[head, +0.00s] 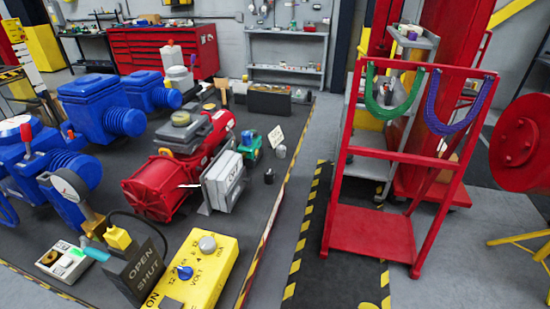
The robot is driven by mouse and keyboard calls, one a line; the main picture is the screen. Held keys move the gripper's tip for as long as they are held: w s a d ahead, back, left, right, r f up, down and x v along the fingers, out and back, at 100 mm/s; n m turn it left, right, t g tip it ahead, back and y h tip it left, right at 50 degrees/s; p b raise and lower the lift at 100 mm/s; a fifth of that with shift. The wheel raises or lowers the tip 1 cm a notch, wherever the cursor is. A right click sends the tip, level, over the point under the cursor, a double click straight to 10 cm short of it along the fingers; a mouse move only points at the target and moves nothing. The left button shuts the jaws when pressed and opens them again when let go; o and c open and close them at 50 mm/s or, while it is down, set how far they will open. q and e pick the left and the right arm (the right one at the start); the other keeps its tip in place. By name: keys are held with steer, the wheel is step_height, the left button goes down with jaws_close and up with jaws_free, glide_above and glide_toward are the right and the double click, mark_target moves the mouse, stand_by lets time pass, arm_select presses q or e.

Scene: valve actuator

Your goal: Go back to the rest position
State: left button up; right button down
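Neither of my grippers shows in the head view, and no part of my arms can be made out. A red valve actuator (152,187) lies on the dark mat at the middle left, with a grey box-shaped unit (223,180) on its near right side. Several blue actuators (95,105) stand to its left. A yellow control box (205,272) with a blue knob and a grey knob is at the bottom. A dark box marked OPEN and SHUT (135,270) stands beside it.
A red rack (370,230) on the right holds a green sling (394,95) and a purple sling (458,110). A red tool cabinet (160,50) and grey shelves (288,50) stand at the back. A red flanged part (520,145) is at the right edge. Floor between mat and rack is clear.

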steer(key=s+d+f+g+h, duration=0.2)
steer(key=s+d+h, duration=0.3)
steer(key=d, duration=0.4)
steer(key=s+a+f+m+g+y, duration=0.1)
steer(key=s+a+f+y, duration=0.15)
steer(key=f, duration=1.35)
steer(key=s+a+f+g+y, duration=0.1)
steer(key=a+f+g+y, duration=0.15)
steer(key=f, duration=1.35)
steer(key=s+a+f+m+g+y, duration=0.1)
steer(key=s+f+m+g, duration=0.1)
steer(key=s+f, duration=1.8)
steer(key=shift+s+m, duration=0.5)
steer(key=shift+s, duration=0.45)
